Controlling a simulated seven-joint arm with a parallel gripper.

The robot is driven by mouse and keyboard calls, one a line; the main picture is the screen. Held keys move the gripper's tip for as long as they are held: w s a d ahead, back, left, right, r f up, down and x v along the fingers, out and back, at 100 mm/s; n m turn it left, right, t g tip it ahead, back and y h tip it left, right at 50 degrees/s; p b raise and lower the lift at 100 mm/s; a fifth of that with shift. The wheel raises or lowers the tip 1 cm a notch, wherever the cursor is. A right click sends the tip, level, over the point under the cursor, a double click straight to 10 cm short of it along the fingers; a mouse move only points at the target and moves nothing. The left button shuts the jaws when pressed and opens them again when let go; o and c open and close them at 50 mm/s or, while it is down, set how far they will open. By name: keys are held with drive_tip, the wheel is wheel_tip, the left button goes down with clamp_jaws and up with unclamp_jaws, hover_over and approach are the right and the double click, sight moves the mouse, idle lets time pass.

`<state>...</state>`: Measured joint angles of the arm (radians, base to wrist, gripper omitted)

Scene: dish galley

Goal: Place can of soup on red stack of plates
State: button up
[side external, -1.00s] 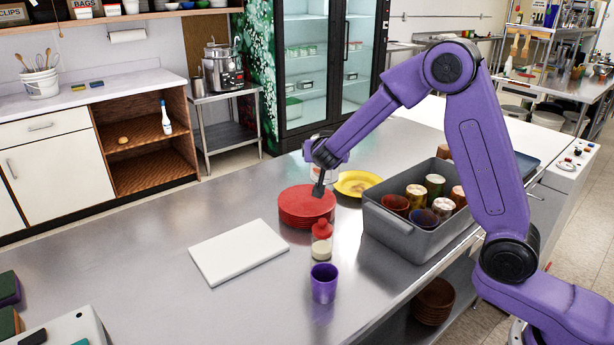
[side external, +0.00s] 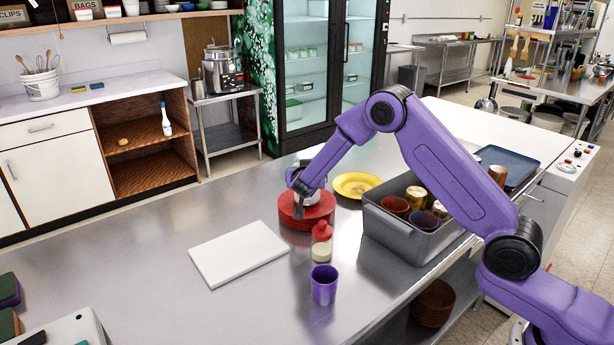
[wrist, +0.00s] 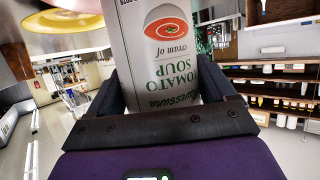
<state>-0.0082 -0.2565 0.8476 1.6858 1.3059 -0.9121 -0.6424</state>
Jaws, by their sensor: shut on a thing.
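The soup can (wrist: 165,50), white with green lettering and a picture of a red soup bowl, is between the two dark fingers of my gripper (side external: 303,207) in the wrist view. My gripper is shut on it. In the side view, my gripper points down over the red stack of plates (side external: 320,218), and the can is mostly hidden behind the fingers. I cannot tell whether the can's base touches the top plate.
A red-capped bottle (side external: 321,245) stands close in front of the stack, with a purple cup (side external: 324,285) nearer. A yellow plate (side external: 345,182) lies behind. A grey bin (side external: 400,238) of cups and cans is at right. A white board (side external: 238,255) lies left.

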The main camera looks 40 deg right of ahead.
drive_tip(key=shift+f, duration=0.2)
drive_tip(key=o, duration=1.3)
drive_tip(key=shift+f, duration=0.1)
drive_tip(key=shift+c, duration=0.2)
